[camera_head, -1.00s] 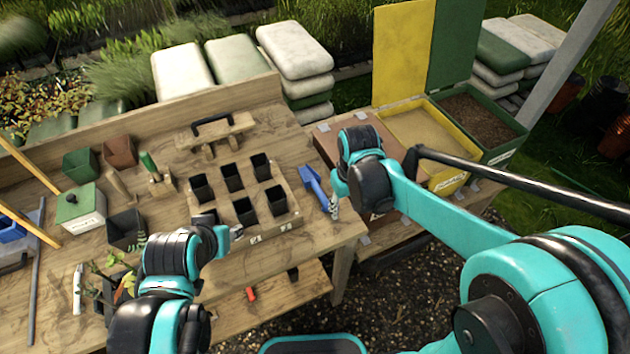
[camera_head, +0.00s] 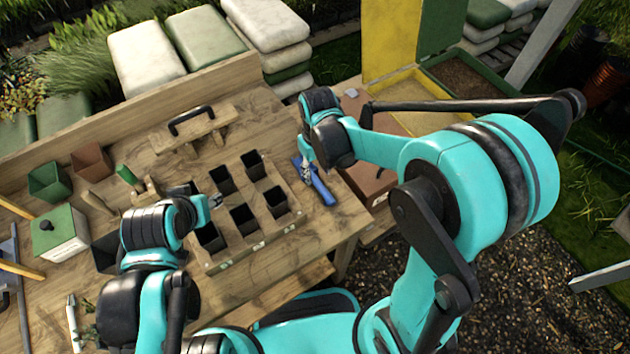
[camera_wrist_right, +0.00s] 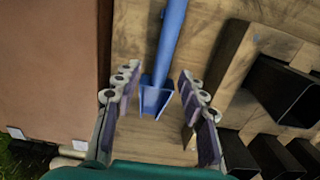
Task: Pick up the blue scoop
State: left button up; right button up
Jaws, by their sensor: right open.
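The blue scoop (camera_head: 322,190) lies on the wooden workbench near its right edge, beside the pot tray. In the right wrist view the scoop's pan (camera_wrist_right: 155,99) sits between the finger pads and its handle runs away up the picture. My right gripper (camera_head: 306,172) is open over the pan end. In its wrist view the two fingers (camera_wrist_right: 152,105) stand apart on either side of the pan, with a gap on each side. My left gripper (camera_head: 214,201) is at the tray's left side; its fingers are too small to tell open or shut.
A wooden tray (camera_head: 262,239) with several black square pots stands left of the scoop. A brown panel (camera_head: 372,184) and a yellow sand bin (camera_head: 412,100) lie to the right. Little bench is clear around the scoop.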

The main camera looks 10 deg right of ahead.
aim_at(315, 179)
jog(key=f, duration=0.1)
jog(key=f+b, duration=0.1)
jog(key=f, duration=0.2)
jog(key=shift+w+a+f, duration=0.15)
jog(key=shift+a+f, duration=0.05)
jog(key=shift+a, duration=0.05)
jog(key=shift+c, duration=0.4)
grip_shut()
jog(key=shift+r, duration=0.1)
